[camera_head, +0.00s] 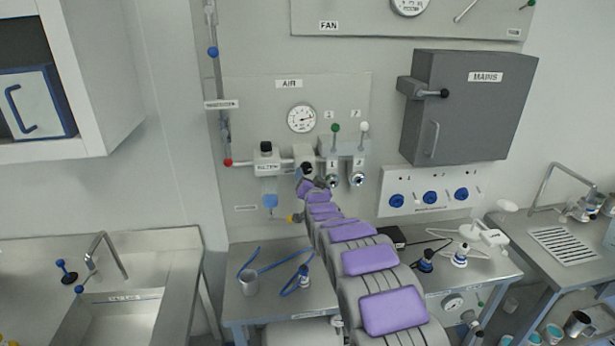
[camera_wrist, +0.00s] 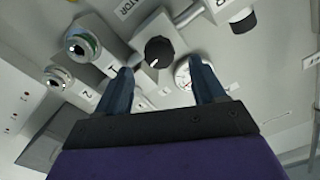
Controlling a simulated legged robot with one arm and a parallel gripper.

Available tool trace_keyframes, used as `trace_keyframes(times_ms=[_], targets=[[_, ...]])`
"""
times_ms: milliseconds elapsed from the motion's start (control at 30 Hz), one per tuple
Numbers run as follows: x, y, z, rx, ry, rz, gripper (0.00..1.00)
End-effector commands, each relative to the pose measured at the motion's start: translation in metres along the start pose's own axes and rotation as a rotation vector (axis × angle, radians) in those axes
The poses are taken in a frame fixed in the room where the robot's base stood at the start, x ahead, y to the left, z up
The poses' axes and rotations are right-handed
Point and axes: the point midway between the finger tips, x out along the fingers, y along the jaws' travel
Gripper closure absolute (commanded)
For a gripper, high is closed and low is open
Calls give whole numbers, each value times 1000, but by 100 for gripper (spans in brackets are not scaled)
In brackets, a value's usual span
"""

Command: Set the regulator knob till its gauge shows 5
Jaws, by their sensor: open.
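The regulator (camera_head: 303,152) sits on the AIR panel, and my arm partly hides it in the head view. Its black knob (camera_wrist: 159,52) shows in the wrist view with a white mark on its face. The knob appears between and beyond my two fingertips; I cannot tell whether they touch it. My gripper (camera_wrist: 160,67) is open, with one dark blue finger on each side. The round white gauge (camera_head: 301,118) is above the regulator; its numbers are too small to read surely. In the wrist view the gauge (camera_wrist: 184,76) is partly hidden by the right finger.
The filter (camera_head: 266,160) with a black top is left of the regulator. Two valves with green (camera_head: 335,128) and white (camera_head: 364,127) knobs stand close on the right. A grey MAINS box (camera_head: 465,105) juts out further right. A bench (camera_head: 262,308) with hoses is below.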

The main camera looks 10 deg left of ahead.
Motion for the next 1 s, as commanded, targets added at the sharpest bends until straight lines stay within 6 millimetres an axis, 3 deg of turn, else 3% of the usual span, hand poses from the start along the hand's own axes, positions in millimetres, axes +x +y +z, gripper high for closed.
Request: trace_keyframes(times_ms=[700, 1000], targets=[[-86, -1, 2, -2, -3, 1, 31], [-106, -1, 3, -2, -3, 0, 31]])
